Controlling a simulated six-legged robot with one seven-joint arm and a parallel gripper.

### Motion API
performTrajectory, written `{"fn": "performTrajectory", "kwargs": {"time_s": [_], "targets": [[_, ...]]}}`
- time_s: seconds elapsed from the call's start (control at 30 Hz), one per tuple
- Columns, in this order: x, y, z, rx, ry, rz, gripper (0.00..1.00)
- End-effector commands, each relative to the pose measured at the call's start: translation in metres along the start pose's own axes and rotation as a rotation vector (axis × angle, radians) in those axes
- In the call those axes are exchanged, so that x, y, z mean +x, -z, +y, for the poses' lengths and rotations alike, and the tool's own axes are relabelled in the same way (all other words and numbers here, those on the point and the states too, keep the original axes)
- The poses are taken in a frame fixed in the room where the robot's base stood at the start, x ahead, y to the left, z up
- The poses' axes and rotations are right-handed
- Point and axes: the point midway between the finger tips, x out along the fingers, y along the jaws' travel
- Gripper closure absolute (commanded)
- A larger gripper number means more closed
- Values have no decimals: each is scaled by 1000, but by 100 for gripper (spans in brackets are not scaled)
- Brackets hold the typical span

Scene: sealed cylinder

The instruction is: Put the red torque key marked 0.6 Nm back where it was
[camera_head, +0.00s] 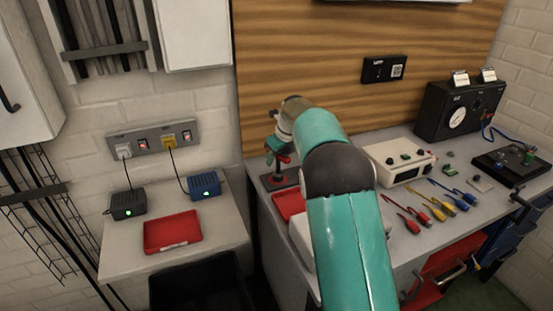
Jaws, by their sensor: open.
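My teal arm reaches forward over the bench, and my gripper (276,150) is at its far end, small and partly hidden by the wrist. The gripper is open. A small red piece (284,159) shows right at the gripper, above a dark stand with a red part (279,178) on the bench's left end. The red piece may be the torque key, but no 0.6 Nm marking is readable. I cannot tell whether it touches the fingers or sits in the stand.
A red tray (290,204) lies partly behind my arm. Another red tray (172,232) lies on the left shelf near two chargers (127,204). A white meter (398,162), several coloured leads (440,210) and a black gauge box (459,111) stand right of my arm.

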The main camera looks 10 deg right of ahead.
Motion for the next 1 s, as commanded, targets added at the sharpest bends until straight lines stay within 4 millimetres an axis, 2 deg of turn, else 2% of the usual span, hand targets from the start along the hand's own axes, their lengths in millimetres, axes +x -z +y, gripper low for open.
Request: {"fn": "performTrajectory", "kwargs": {"time_s": [0.43,0.6,0.87,1.0], "targets": [[-91,0,0,0,2,-3,57],[-109,0,0,0,1,-1,57],[-120,3,3,-34,3,-3,57],[-148,17,17,-193,18,-12,57]]}}
